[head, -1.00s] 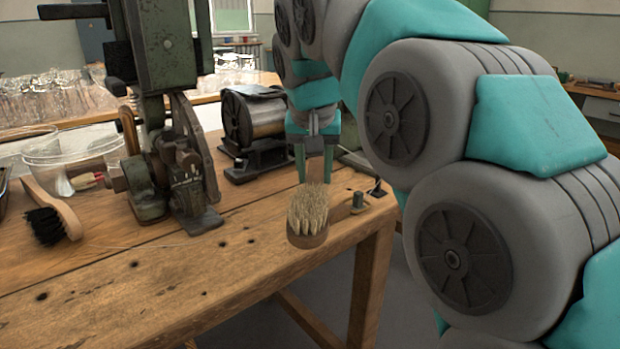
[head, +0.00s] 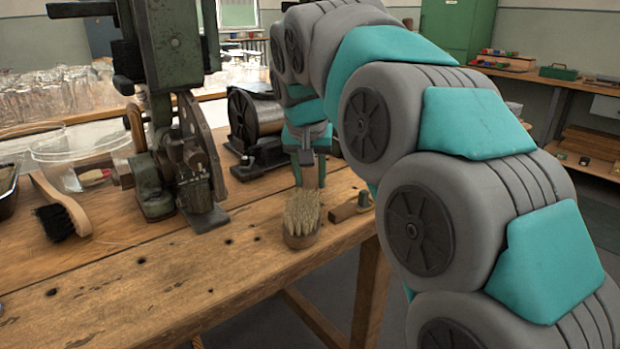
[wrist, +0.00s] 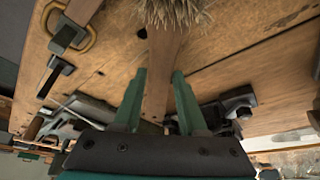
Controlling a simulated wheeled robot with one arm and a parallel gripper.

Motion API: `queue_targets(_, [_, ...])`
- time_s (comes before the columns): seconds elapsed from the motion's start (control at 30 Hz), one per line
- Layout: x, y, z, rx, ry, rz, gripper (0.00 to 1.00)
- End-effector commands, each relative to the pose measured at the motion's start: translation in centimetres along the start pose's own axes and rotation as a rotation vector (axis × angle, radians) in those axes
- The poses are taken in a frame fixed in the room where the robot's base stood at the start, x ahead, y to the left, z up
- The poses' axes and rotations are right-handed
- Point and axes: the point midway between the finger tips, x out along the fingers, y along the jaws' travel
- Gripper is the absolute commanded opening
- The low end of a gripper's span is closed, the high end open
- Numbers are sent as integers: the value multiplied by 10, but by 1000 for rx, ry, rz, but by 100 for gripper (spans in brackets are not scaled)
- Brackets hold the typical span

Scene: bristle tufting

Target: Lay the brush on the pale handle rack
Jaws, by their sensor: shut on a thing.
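The brush with pale, upward-pointing bristles (head: 302,214) is at the bench's front right edge in the head view. Its wooden handle runs back from the head and also shows in the wrist view (wrist: 161,70). My gripper (head: 309,176) is behind the brush head, shut on the handle, with a green finger on each side in the wrist view (wrist: 158,88). I cannot tell whether the brush touches the bench. I cannot clearly make out the pale handle rack in either view.
A black-bristled brush (head: 62,208) lies on the wooden bench (head: 150,285) at left. A green machine (head: 165,150) stands mid-bench, beside a clear bowl (head: 75,150).

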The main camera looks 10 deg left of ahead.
Motion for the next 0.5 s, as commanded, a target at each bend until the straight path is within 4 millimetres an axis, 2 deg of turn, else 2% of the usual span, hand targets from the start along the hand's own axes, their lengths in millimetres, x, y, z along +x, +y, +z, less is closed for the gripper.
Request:
queue_targets(0.47, [8,0,4,0,-1,1,0])
queue_targets(0.5, [8,0,4,0,-1,0,44])
